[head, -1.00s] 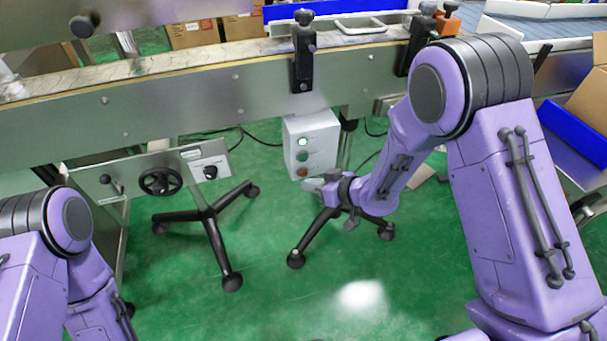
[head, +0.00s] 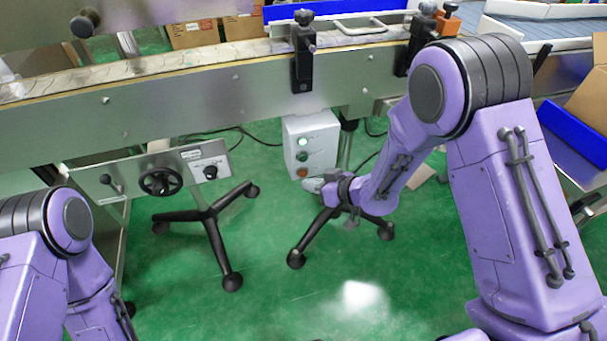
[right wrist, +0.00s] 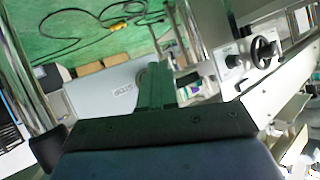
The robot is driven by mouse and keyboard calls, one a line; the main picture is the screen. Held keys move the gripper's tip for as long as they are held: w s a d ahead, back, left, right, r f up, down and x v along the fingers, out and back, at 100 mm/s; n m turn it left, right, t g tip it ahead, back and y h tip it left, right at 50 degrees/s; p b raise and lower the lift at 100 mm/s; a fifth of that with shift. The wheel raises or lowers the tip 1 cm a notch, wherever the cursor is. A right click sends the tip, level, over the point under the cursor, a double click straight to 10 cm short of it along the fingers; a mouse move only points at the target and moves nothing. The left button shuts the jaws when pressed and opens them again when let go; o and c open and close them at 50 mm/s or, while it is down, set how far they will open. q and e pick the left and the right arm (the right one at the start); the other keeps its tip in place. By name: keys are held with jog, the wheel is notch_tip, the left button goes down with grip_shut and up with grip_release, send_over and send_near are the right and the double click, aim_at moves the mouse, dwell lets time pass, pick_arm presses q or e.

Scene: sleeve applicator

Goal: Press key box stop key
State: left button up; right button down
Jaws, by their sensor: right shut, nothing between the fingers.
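The key box (head: 318,138) is a pale grey box hanging below the conveyor's side panel. Its front has a bright green key at the top, a dark green one in the middle and a reddish stop key (head: 302,172) at the bottom. My right gripper (head: 311,185) is at the box's lower end, just below the stop key. In the right wrist view, my shut, empty fingers (right wrist: 157,82) overlap the box face (right wrist: 100,88), beside an upside-down STOP label. A round key partly shows behind the fingers; I cannot tell whether they touch it. My left gripper is out of view.
The steel conveyor (head: 220,95) runs above the box. A panel with a black handwheel (head: 160,182) is at the left. Black stand legs (head: 215,230) rest on the green floor. A blue-edged tray and cardboard carton (head: 585,100) are at the right.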

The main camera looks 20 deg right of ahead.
jog(key=shift+w, duration=0.4)
jog(key=shift+w+p, duration=0.35)
jog(key=shift+w, duration=0.05)
dwell(0.4)
jog(key=shift+s, duration=0.1)
jog(key=shift+s+p, duration=0.3)
jog(key=shift+s, duration=0.45)
jog(key=s+p, duration=0.1)
jog(key=s, duration=0.4)
jog(key=shift+d, duration=0.1)
dwell(0.8)
